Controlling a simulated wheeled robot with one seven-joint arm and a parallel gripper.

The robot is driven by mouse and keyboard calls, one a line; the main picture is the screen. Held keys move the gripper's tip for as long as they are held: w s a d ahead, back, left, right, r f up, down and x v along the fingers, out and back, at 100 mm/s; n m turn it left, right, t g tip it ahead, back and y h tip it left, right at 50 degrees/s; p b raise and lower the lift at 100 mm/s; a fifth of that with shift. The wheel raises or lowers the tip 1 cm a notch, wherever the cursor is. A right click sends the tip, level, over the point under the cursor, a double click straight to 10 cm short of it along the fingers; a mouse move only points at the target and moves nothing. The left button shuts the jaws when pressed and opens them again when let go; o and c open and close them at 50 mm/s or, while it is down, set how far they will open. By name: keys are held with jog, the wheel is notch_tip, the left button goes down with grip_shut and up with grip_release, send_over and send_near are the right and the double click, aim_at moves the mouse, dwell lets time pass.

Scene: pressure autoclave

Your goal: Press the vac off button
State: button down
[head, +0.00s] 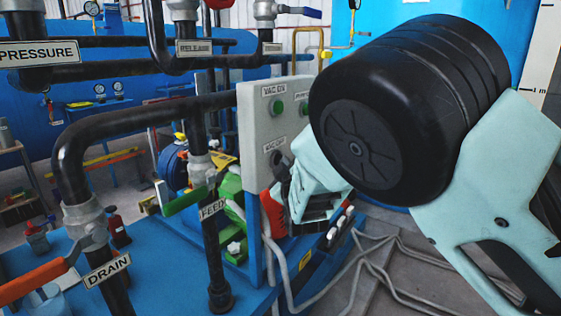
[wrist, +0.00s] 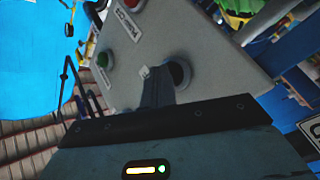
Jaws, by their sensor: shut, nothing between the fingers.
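The grey control box (head: 252,130) carries a VAC ON label over a green button and, below it, a VAC OFF label (head: 274,145). The dark vac off button (head: 276,158) sits under that label, partly hidden by my gripper (head: 283,172). In the wrist view the dark round button (wrist: 179,73) shows right beside the tips of my gripper (wrist: 158,76). My gripper is shut and empty, pointing at the panel face. I cannot tell whether the tips touch the button.
A second green button (head: 303,108) is to the right on the box; a red button (wrist: 103,60) shows in the wrist view. Black pipes with a FEED label (head: 212,208) and a green valve handle (head: 184,201) stand left of the box. Grey hoses lie on the floor.

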jog(key=shift+s+d, duration=0.45)
jog(key=shift+d, duration=0.2)
jog(key=shift+s+d+b, duration=0.2)
jog(key=shift+s+d, duration=0.5)
jog(key=shift+d, duration=0.35)
jog(key=shift+s+d+b, duration=0.2)
jog(key=shift+s+d, duration=0.5)
jog(key=shift+d, duration=0.35)
jog(key=s+f+m+g+p, duration=0.1)
jog(key=s+f+m+g, duration=0.1)
jog(key=s+g, duration=0.65)
jog(key=s+f+m+g+p, duration=0.15)
jog(key=s+g, duration=0.25)
jog(key=s, duration=0.9)
jog(key=s+d+g+h, duration=0.1)
jog(key=s+d+g, duration=0.2)
jog(key=s, duration=0.6)
jog(key=s+d+g+h, duration=0.2)
jog(key=s+d, duration=0.4)
jog(key=s, duration=0.4)
jog(key=shift+s+d+r+m+g+p, duration=0.15)
jog(key=shift+s+r+m+g+p, duration=0.1)
jog(key=shift+r+m+g+p, duration=0.15)
